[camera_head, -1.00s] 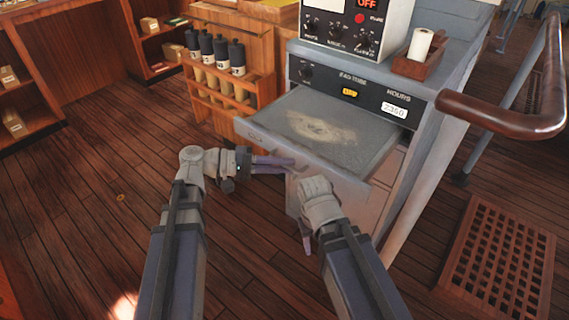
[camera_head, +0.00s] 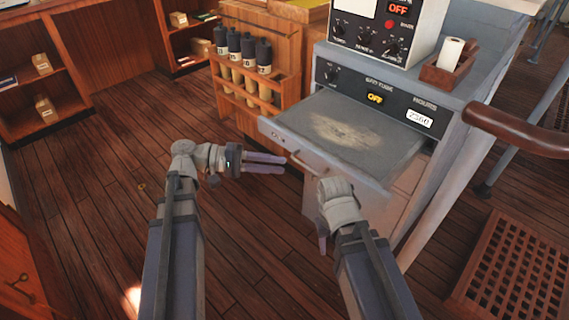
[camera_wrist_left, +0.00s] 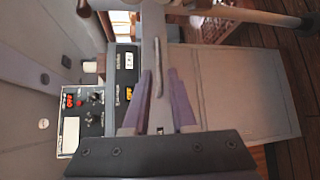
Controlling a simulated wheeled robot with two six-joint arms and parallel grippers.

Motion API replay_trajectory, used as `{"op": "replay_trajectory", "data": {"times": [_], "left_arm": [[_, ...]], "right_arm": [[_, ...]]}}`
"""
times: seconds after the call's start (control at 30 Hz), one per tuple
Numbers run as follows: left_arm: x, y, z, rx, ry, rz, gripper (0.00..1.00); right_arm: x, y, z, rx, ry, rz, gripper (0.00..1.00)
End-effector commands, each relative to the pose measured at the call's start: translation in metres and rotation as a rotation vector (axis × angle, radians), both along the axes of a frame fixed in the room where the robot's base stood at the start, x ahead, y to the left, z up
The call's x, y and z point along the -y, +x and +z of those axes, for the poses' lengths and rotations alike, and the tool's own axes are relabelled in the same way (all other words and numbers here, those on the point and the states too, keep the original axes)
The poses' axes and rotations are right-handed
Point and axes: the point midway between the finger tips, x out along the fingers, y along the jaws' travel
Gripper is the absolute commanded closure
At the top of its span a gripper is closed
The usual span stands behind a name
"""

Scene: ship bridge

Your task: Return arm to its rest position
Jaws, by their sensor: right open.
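My left gripper (camera_head: 284,163) points right in the head view, its two purple-grey fingers apart with nothing between them. Its tips are just left of the handle (camera_head: 306,166) of the pulled-out grey drawer (camera_head: 395,172). The left wrist view shows the same fingers (camera_wrist_left: 158,100) spread, with the drawer front beyond them. My right gripper (camera_head: 323,245) hangs low in front of the cabinet, pointing down. Its fingers are mostly hidden behind its own wrist, and I see nothing held.
The grey cabinet (camera_head: 470,130) carries a control box (camera_head: 385,30) and a wooden holder with a white roll (camera_head: 451,52). A wooden rack (camera_head: 250,97) of dark-capped bottles stands left of it. A handrail (camera_head: 520,130) and floor grating (camera_head: 515,270) lie right.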

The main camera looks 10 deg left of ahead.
Motion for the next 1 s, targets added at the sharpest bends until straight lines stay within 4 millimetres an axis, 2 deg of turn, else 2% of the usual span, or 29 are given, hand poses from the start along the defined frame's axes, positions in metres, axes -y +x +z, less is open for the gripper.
{"op": "replay_trajectory", "data": {"times": [0.47,0.57,0.67,0.8,0.9,1.0], "left_arm": [[-0.001,0.000,0.000,0.000,0.000,0.000,0.75],[0.005,-0.003,0.003,-0.007,0.026,-0.012,0.75],[0.025,-0.011,0.006,-0.027,0.125,-0.054,0.75],[0.060,-0.035,0.004,-0.055,0.379,-0.158,0.75],[0.076,-0.055,0.001,-0.053,0.587,-0.239,0.75],[0.081,-0.074,0.004,-0.029,0.800,-0.322,0.75]], "right_arm": [[0.000,0.000,0.000,0.000,0.000,0.000,0.50],[0.000,0.000,0.009,0.000,0.000,0.000,0.50],[0.000,0.000,0.033,0.000,0.000,0.000,0.50],[0.000,0.000,0.082,0.000,0.000,0.000,0.50],[0.000,0.000,0.116,0.000,0.000,0.000,0.50],[0.000,0.000,0.150,0.000,0.000,-0.001,0.50]]}}
